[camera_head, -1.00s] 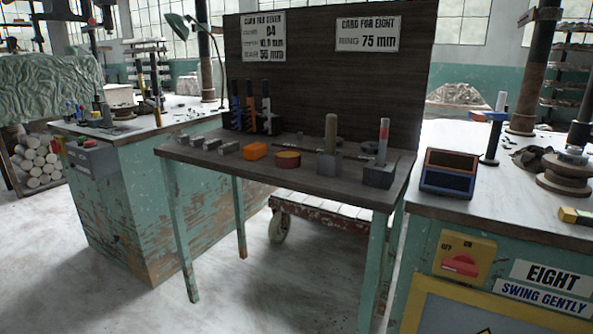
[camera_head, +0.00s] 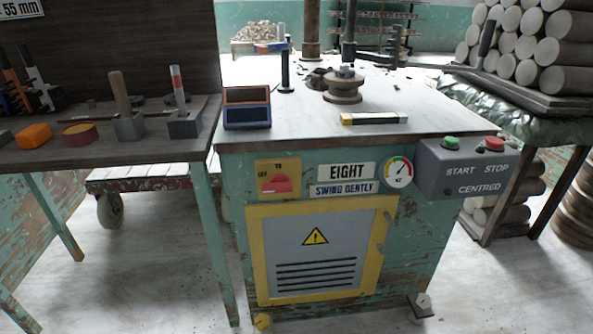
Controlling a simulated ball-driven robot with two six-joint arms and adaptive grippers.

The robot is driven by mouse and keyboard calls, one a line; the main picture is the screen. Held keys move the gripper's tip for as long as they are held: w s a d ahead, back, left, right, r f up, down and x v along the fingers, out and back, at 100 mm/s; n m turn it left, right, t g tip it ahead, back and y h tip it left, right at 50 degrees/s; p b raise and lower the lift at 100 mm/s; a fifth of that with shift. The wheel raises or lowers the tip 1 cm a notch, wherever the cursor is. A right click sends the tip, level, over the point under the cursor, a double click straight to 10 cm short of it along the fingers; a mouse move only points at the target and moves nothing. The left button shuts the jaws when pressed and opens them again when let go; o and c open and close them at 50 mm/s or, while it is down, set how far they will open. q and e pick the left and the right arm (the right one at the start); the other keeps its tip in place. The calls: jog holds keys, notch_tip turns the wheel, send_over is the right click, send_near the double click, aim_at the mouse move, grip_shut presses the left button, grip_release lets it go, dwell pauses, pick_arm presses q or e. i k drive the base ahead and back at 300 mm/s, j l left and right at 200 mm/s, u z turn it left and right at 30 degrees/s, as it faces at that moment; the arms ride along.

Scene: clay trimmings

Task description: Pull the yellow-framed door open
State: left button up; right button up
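The yellow-framed door (camera_head: 260,270) is on the front of the green machine bench (camera_head: 420,235) in the middle of the head view. It has a grey panel (camera_head: 285,238) with a warning triangle and dark vent slots. The door looks shut, flush with the bench front. A small grey part, perhaps a handle or latch, (camera_head: 387,232) sits at its right edge. Neither of my grippers shows in the view.
A dark wooden table (camera_head: 60,170) with blocks and tools stands left of the bench. A grey START/STOP box (camera_head: 462,168) juts out at the bench's right corner. A foot pedal (camera_head: 420,305) is on the floor at lower right. Floor before the door looks clear.

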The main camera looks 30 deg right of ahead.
aim_at(317, 250)
jog(key=z, duration=1.25)
